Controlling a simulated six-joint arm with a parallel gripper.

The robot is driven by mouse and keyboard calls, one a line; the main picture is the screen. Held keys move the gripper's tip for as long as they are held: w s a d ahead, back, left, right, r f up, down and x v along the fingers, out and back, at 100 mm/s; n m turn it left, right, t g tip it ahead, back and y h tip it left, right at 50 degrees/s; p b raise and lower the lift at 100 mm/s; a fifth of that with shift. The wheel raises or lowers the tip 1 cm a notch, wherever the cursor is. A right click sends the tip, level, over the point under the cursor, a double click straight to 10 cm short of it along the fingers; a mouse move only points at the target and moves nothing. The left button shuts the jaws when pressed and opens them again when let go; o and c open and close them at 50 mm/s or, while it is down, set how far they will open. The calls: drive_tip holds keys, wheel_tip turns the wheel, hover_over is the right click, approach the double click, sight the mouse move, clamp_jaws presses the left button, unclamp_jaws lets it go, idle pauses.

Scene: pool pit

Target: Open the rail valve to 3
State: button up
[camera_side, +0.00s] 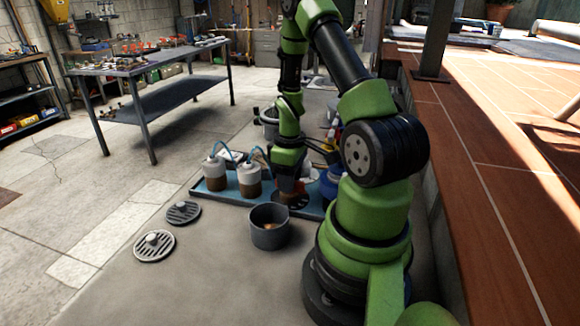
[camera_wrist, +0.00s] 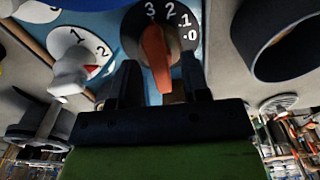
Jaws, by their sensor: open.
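The wrist view shows a black dial (camera_wrist: 130,38) marked 3, 2, 1 and 0, with an orange handle (camera_wrist: 156,50). The handle's narrow upper end lies just below the 3. I cannot tell the exact pointing because the handle stands up toward the camera. My gripper (camera_wrist: 160,82) is open, with one finger on each side of the handle's near end; contact is unclear. A white dial (camera_wrist: 98,48) marked 1 and 2, with a white handle (camera_wrist: 70,70), is to the left. In the side view my gripper (camera_side: 287,186) points down over the blue panel (camera_side: 212,194).
Two white-and-brown bottles (camera_side: 249,182) with blue hoses stand on the panel left of my gripper. A grey bucket (camera_side: 269,232) stands in front. Two round grates (camera_side: 155,245) lie on the floor at left. A brown tiled ledge (camera_side: 480,165) runs along the right.

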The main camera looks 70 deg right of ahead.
wheel_tip(320, 180, up, 10)
drive_tip(key=shift+f, duration=0.25)
